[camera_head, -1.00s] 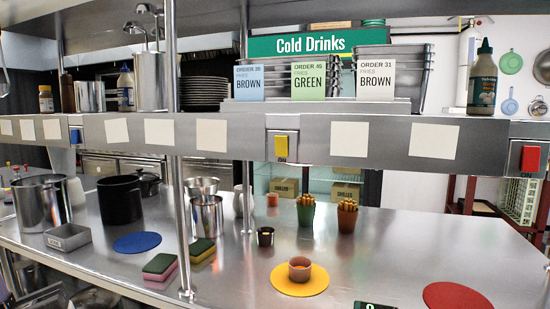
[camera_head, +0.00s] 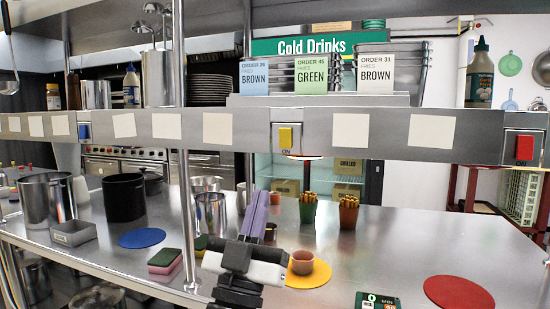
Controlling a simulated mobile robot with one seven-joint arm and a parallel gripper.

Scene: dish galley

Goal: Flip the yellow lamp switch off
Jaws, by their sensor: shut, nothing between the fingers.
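The yellow lamp switch (camera_head: 285,137) is on a metal plate on the front face of the steel shelf, near the middle of the view. The label under it reads ON. A bright glow shows just below the shelf edge beneath it. My gripper (camera_head: 258,203) points upward with its two purple fingers together, empty. In the picture it is below and a little left of the yellow switch, apart from it, in front of the counter.
A blue switch (camera_head: 84,131) and a red switch (camera_head: 524,148) are on the same shelf face. A steel post (camera_head: 184,200) stands left of my gripper.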

